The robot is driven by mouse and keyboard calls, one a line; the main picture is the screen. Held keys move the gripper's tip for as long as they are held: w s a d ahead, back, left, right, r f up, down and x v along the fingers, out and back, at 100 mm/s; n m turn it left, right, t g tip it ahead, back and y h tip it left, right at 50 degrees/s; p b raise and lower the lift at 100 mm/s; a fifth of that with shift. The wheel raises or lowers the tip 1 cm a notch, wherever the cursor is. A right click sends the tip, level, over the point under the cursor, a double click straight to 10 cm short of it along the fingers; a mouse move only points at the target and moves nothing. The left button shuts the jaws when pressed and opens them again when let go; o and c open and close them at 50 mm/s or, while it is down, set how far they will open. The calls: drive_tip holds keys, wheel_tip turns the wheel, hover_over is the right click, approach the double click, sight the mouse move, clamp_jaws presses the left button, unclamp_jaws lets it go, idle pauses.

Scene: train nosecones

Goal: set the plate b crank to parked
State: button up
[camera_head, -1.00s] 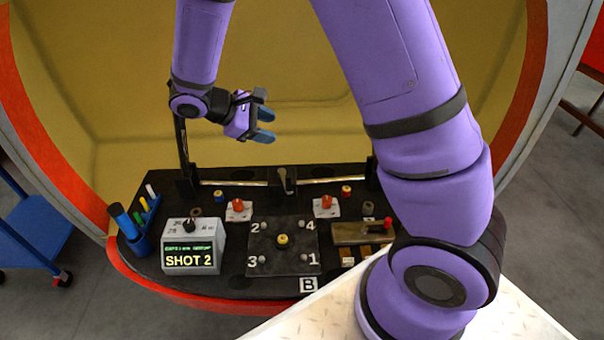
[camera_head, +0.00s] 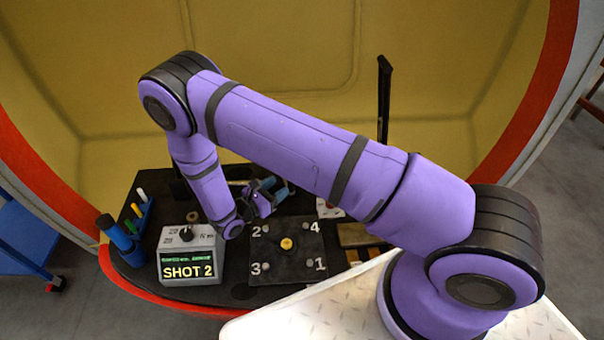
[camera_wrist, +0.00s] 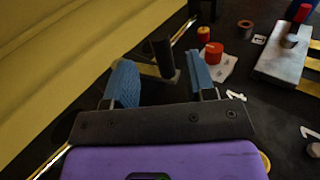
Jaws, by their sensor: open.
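In the wrist view, a dark upright crank handle (camera_wrist: 162,55) on a flat metal arm shows between the blue fingers of my gripper (camera_wrist: 158,64). I cannot tell whether it stands between the fingertips or just beyond them. The fingers are apart and hold nothing. In the head view my gripper (camera_head: 277,186) is low over the back of the dark table, behind the dark square plate (camera_head: 268,270) with corners numbered 1 to 4 and a yellow centre knob (camera_head: 287,244). The crank is hidden there behind my gripper and arm.
A grey box (camera_head: 188,255) reading SHOT 2 stands left of the plate. A blue marker holder (camera_head: 135,237) is at the far left. A red knob (camera_wrist: 213,53) and a metal block (camera_wrist: 285,62) lie right of the fingers. A yellow wall (camera_wrist: 60,50) rises behind.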

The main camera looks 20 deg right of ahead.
drive_tip(key=f+x, duration=0.1)
drive_tip(key=x, duration=0.7)
drive_tip(key=shift+f+n+t, duration=0.3)
drive_tip(key=shift+a, duration=0.1)
clamp_jaws()
